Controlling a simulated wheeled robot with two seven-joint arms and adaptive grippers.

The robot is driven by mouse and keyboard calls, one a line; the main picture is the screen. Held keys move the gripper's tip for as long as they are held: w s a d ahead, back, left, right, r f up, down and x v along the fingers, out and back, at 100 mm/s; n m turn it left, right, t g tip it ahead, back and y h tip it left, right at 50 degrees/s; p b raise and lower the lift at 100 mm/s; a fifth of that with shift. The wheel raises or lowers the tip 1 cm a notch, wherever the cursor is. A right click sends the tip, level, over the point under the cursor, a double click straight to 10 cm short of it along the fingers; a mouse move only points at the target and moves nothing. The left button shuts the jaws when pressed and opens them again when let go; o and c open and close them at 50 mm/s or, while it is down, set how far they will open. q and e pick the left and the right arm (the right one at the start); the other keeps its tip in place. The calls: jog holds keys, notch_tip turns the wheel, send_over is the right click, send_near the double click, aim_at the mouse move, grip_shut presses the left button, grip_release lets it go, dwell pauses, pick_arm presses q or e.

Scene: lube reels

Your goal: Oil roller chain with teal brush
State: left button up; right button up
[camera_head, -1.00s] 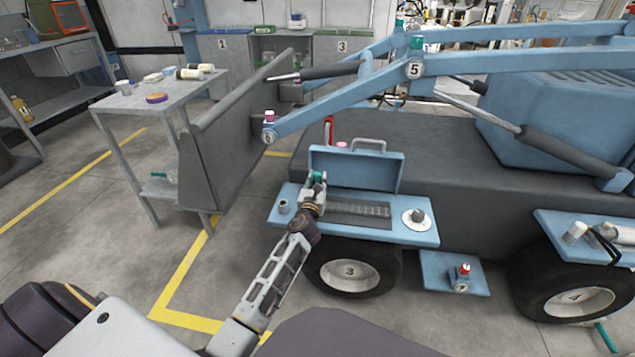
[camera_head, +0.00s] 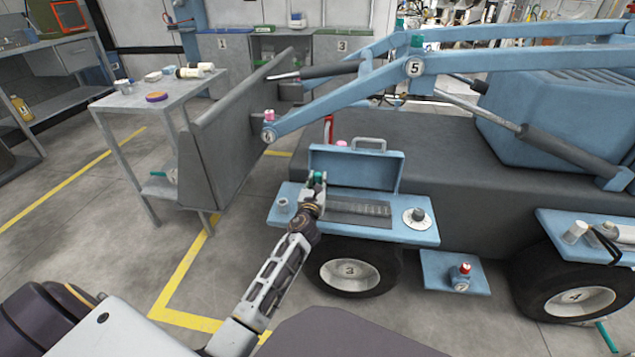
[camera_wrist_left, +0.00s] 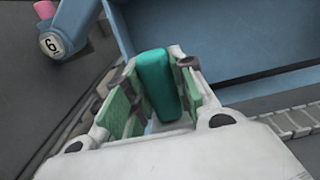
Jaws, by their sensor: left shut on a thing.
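My left gripper (camera_head: 316,186) is shut on the teal brush (camera_wrist_left: 157,84), at the left end of the roller chain, over the blue shelf. In the left wrist view the brush's teal handle stands up between the two green-padded fingers; its bristles are hidden. The roller chain (camera_head: 372,210) lies on a dark strip on the shelf in front of the open blue box. Part of the chain also shows at the lower right of the left wrist view (camera_wrist_left: 292,121). I cannot tell whether the bristles touch the chain. My right gripper is not in view.
The open blue box lid (camera_head: 355,168) stands just behind the gripper. A dial (camera_head: 417,217) is on the shelf's right end and a small grey cup (camera_head: 283,206) on its left end. A grey loader bucket (camera_head: 235,140) stands to the left.

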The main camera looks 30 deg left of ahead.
pick_arm(q)
jog(key=shift+f, duration=0.35)
dwell(0.4)
jog(key=shift+d, duration=0.1)
jog(key=shift+w+d+b, duration=0.15)
jog(key=shift+w+d, duration=0.1)
jog(key=shift+d, duration=0.45)
jog(key=shift+w+d+b, duration=0.15)
jog(key=shift+w+d, duration=0.05)
jog(key=shift+d, duration=0.45)
jog(key=shift+d, duration=0.25)
jog(key=shift+w+d, duration=0.2)
jog(key=shift+d, duration=0.4)
jog(key=shift+w+d, duration=0.2)
jog(key=shift+d, duration=0.35)
jog(key=shift+d, duration=0.2)
jog(key=shift+w+d, duration=0.2)
jog(key=shift+d, duration=0.45)
jog(key=shift+w+d, duration=0.2)
jog(key=shift+d, duration=0.4)
jog(key=shift+d+r, duration=0.1)
jog(key=shift+d, duration=0.05)
